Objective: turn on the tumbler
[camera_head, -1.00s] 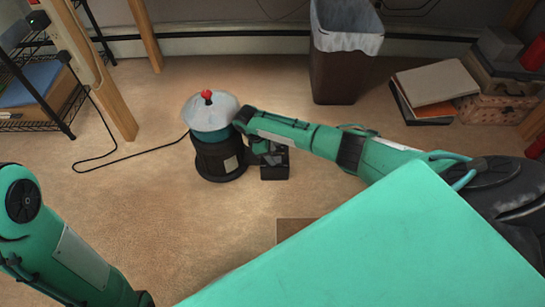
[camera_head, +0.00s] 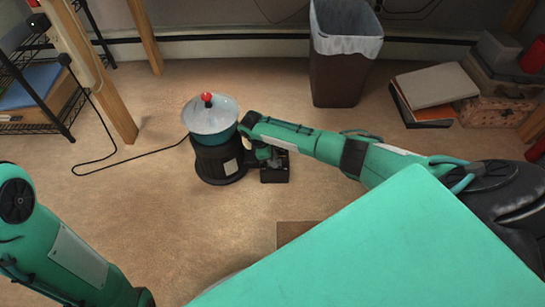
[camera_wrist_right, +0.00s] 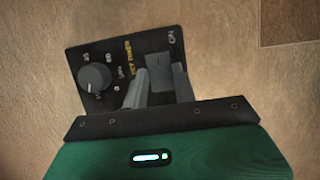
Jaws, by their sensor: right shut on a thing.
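The tumbler stands on the carpet in the head view, with a ribbed black body (camera_head: 219,163), a teal band, a pale lid (camera_head: 197,117) and a red knob (camera_head: 207,99). Its dark control box (camera_head: 274,176) sits at its right side. In the right wrist view the panel (camera_wrist_right: 103,58) shows a round dial (camera_wrist_right: 95,77) and a switch (camera_wrist_right: 155,73) beside the letters "ON". My right gripper (camera_wrist_right: 160,84) has its fingers at the switch, one on each side, shut on part of the tumbler. In the head view the fingertips are hidden. My left gripper is out of view.
A black cord (camera_head: 108,155) runs from the tumbler to the wooden post (camera_head: 100,75) at left. A wire shelf (camera_head: 45,105) stands far left. A lined bin (camera_head: 338,78) is behind, and books (camera_head: 436,84) and boxes lie at right.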

